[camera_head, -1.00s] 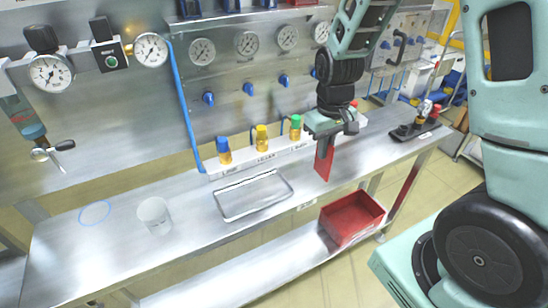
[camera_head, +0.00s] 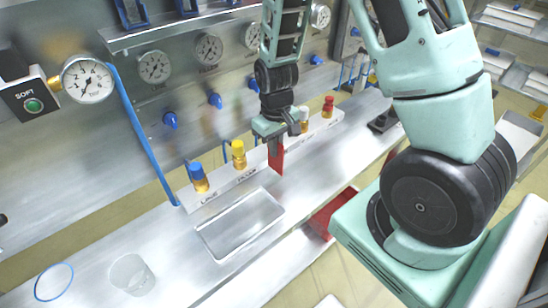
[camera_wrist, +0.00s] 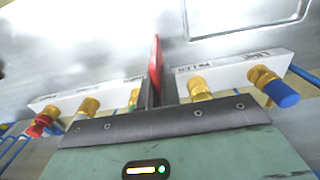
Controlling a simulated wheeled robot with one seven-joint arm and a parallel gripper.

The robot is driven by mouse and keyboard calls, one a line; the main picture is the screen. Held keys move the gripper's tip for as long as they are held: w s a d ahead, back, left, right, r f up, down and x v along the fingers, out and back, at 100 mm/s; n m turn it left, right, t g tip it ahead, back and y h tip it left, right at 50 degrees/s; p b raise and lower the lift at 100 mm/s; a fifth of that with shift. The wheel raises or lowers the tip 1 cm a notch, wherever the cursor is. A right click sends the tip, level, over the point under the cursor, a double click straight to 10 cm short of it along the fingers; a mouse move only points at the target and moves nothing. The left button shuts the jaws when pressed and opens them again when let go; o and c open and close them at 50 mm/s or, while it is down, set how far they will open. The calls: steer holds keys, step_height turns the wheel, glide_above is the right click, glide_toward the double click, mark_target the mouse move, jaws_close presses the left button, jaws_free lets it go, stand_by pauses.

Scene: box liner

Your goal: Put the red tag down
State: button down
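My gripper (camera_head: 273,142) points down above the bench, close to the labelled valve strip. It is shut on the red tag (camera_head: 276,158), which hangs upright below the fingers. In the wrist view the red tag (camera_wrist: 155,62) shows edge-on between the two dark fingers. I cannot tell whether its lower end touches the bench. The bench top (camera_head: 330,155) is bare metal around it.
The white strip (camera_head: 232,183) carries several valves, with blue (camera_head: 199,177), yellow (camera_head: 239,154) and red (camera_head: 328,106) caps. A shallow metal tray (camera_head: 240,224), a clear cup (camera_head: 132,274) and a blue ring (camera_head: 53,282) lie on the bench. A red bin (camera_head: 327,214) sits below.

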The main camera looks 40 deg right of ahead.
mark_target(276, 171)
steer(key=shift+f+p, duration=0.4)
steer(key=shift+f, duration=1.8)
steer(key=shift+f, duration=0.1)
steer(key=c, duration=1.6)
jaws_free()
